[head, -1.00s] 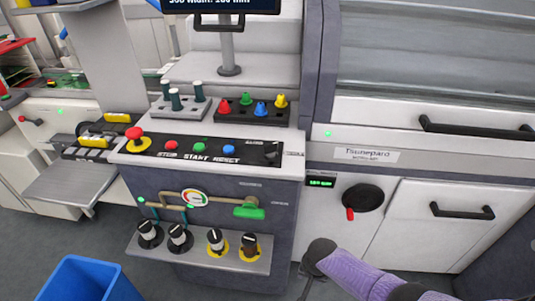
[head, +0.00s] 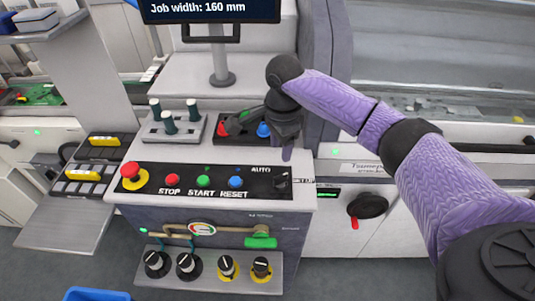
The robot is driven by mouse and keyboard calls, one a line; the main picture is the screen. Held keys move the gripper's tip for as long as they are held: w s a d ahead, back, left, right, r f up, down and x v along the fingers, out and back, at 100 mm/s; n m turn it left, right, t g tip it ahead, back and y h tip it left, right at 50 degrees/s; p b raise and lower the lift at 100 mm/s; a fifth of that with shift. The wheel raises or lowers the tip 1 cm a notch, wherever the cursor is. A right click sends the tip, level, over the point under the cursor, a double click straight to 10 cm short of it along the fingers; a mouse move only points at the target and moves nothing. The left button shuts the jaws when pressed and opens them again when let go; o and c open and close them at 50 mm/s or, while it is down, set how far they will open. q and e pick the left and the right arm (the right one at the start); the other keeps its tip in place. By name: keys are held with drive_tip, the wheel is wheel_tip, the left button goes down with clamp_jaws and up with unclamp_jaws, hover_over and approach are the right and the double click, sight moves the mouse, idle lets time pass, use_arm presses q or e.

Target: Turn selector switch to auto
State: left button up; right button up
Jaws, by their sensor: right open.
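The selector switch (head: 281,181) is a small dark knob at the right end of the black control panel (head: 152,181). The label AUTO is at its upper left and a partly legible label, apparently SETUP, is at its right. I cannot tell which way its pointer faces. My right gripper (head: 264,139) hangs above and behind the switch, in front of the tray of coloured pegs. It is open and appears empty, apart from the switch. My left gripper is not in view.
The panel also has a red emergency stop (head: 130,171) and red, green and blue buttons (head: 204,182). Behind stand a grey block with green pegs (head: 168,124) and a monitor (head: 210,10). Several black knobs sit on a lower shelf (head: 208,270). A blue bin (head: 96,295) is at bottom left.

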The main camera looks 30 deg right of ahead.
sight(281, 176)
drive_tip(key=f+b, duration=0.1)
drive_tip(key=f, duration=0.2)
drive_tip(key=f+b, duration=0.1)
drive_tip(key=f, duration=0.2)
drive_tip(key=f+b, duration=0.1)
drive_tip(key=f, duration=0.2)
drive_tip(key=shift+s, duration=0.35)
drive_tip(key=shift+f, duration=0.3)
drive_tip(key=c, duration=0.7)
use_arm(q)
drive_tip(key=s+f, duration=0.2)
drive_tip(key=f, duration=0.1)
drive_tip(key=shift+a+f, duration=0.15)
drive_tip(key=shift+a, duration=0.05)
use_arm(e)
clamp_jaws()
